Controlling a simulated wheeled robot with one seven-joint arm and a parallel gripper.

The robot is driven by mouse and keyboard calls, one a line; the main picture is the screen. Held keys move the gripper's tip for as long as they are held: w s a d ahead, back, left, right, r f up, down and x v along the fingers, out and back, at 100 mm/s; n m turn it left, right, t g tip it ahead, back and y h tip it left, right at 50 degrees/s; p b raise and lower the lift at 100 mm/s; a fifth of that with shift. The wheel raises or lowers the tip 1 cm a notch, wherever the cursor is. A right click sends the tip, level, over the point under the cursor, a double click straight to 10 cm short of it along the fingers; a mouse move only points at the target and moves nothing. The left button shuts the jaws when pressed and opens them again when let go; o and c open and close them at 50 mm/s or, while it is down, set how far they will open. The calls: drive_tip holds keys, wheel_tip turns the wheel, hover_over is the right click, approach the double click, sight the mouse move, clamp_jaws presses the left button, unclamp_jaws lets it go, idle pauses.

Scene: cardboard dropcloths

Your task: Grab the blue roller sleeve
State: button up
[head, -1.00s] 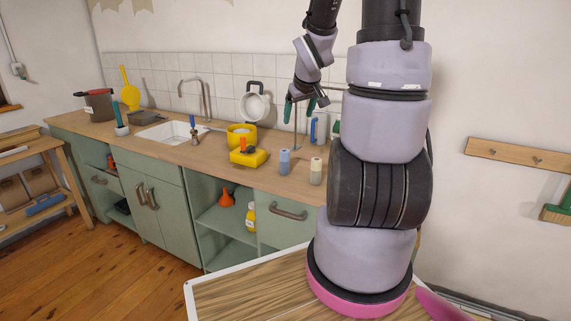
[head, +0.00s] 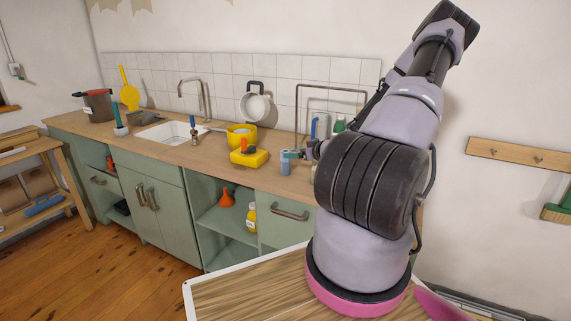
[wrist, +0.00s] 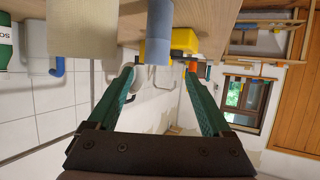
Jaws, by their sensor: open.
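The blue roller sleeve (head: 286,164) stands upright on the wooden counter, at its front. My gripper (head: 292,154) is at the upper part of the sleeve in the head view, partly covering it. In the wrist view, which shows the counter at the top, the blue sleeve (wrist: 160,25) hangs down from the top edge. It lines up sideways with the gap between the teal fingers of my open gripper (wrist: 160,70). No finger is seen closed on it.
A yellow block (head: 248,157) and yellow pot (head: 241,134) are left of the sleeve. The tiled wall (head: 225,85) is behind the counter.

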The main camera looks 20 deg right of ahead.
sight(286, 162)
drive_tip(key=x, duration=0.8)
drive_tip(key=shift+w+d+f, duration=0.2)
drive_tip(key=shift+w+f, duration=0.1)
clamp_jaws()
drive_tip(key=shift+r, duration=0.2)
